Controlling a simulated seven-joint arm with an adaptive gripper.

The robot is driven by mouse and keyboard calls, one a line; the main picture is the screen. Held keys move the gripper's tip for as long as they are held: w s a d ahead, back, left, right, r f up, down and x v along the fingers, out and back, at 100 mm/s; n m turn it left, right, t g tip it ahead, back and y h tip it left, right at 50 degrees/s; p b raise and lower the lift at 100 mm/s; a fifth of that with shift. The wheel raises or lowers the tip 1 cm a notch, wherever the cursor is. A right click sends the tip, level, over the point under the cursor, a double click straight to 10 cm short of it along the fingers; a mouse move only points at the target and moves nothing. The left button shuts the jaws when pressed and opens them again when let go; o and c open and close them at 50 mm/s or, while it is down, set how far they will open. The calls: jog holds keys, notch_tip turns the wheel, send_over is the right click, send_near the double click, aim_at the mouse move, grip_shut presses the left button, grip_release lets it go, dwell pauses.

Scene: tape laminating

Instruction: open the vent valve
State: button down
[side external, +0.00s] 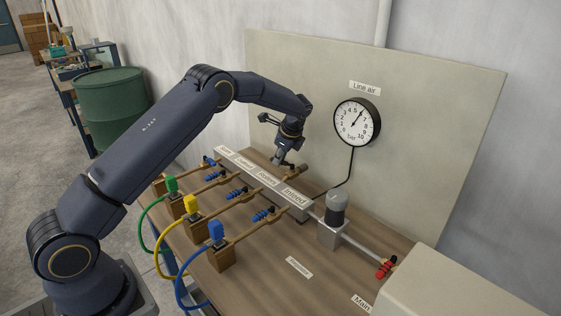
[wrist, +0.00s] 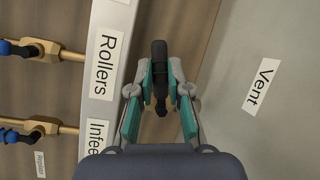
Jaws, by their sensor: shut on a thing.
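The vent valve's dark handle (wrist: 159,55) shows between my fingers in the wrist view. It runs lengthwise up the picture, roughly along the manifold. My gripper (wrist: 160,92) is shut on this handle, one teal-padded finger on each side. A "Vent" label (wrist: 258,86) is on the grey panel to the right. In the side view my gripper (side external: 285,162) is low behind the manifold (side external: 262,178), near a brass fitting (side external: 302,171). The handle is mostly hidden there by my gripper, and the valve body is hard to make out.
Several blue-handled brass valves branch from the manifold's front, with green, yellow and blue hoses. A round gauge (side external: 357,122) labelled "Line air" hangs on the panel (side external: 430,130), its needle pointing up and right. A filter unit (side external: 335,210) and red-handled valve (side external: 385,268) stand right.

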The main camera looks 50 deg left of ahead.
jog(key=shift+s+d+n+g+h, duration=0.35)
jog(key=shift+d+n+g, duration=0.3)
jog(key=shift+n, duration=1.3)
jog(key=shift+s+d+n+g+h, duration=0.25)
jog(key=shift+s+d+n+g, duration=0.4)
jog(key=shift+n, duration=1.25)
jog(key=shift+s+d+n+g+h, duration=0.35)
jog(key=shift+n+g, duration=0.55)
jog(key=shift+n, duration=1.05)
jog(key=shift+w+d, duration=0.1)
jog(key=c, duration=1.1)
grip_release()
